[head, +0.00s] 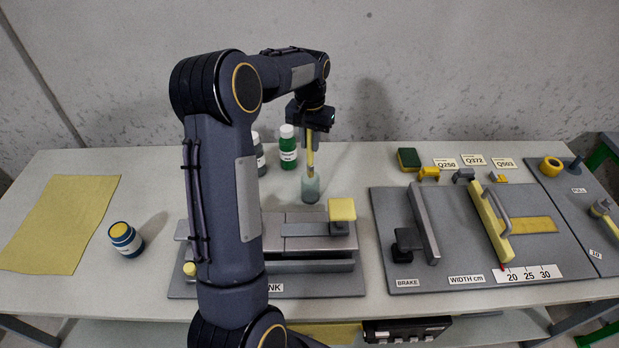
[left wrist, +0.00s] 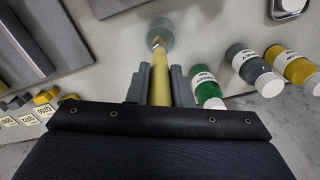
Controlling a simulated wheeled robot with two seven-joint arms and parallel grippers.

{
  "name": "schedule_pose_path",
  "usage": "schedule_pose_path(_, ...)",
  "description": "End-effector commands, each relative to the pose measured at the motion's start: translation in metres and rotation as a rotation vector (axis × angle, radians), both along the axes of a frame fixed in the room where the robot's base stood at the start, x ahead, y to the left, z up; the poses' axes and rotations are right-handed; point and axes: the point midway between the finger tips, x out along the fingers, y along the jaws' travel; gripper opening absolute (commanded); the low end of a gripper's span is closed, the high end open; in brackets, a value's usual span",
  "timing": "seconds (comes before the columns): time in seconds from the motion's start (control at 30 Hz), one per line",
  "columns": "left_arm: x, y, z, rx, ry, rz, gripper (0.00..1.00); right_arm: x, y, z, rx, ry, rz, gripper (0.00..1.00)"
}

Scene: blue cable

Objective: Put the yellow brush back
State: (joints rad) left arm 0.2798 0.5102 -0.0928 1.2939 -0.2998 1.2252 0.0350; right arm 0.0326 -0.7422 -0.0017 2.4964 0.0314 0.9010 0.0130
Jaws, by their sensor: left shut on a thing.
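The yellow brush (head: 310,158) is held upright in my left gripper (head: 311,138), above the back of the table. Its lower end is at the mouth of a translucent grey-green jar (head: 310,190). In the left wrist view the brush (left wrist: 160,72) lies between the two grey fingers of my left gripper (left wrist: 161,88), which are shut on its handle. Its tip overlaps the jar (left wrist: 158,34) there; I cannot tell how deep it is inside. My right gripper is in neither view.
A green bottle (head: 288,148) stands close left of the jar, with a grey bottle (head: 260,155) beside it. A grey press-like fixture (head: 310,290) is in front. A board (head: 385,240) with a brake and width bar lies right.

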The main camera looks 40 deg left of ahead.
Motion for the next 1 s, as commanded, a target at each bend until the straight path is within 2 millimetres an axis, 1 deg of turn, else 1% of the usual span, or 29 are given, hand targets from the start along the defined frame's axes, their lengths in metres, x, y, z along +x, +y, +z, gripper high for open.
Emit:
schedule_pose_path(0.07, 0.000, 0.000, -0.003, 0.000, 0.001, 0.000, 0.00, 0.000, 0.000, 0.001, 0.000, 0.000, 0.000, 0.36)
schedule_pose_path(0.17, -0.001, 0.000, -0.018, -0.002, 0.006, 0.000, 0.00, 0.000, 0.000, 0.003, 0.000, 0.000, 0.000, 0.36)
schedule_pose_path(0.3, -0.001, 0.000, -0.044, -0.002, 0.006, 0.000, 0.00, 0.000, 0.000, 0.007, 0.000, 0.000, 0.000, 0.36)
schedule_pose_path(0.57, -0.001, -0.001, -0.073, -0.001, 0.004, -0.001, 0.00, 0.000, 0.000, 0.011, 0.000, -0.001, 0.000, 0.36)
schedule_pose_path(0.7, -0.001, 0.000, -0.093, -0.001, 0.003, 0.000, 0.00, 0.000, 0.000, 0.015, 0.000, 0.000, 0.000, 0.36)
schedule_pose_path(0.8, -0.001, -0.001, -0.100, 0.000, 0.001, -0.001, 0.00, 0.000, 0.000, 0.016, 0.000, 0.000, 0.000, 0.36)
schedule_pose_path(1.0, 0.000, -0.001, -0.100, 0.000, -0.001, -0.001, 0.00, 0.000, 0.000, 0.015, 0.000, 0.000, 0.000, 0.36)
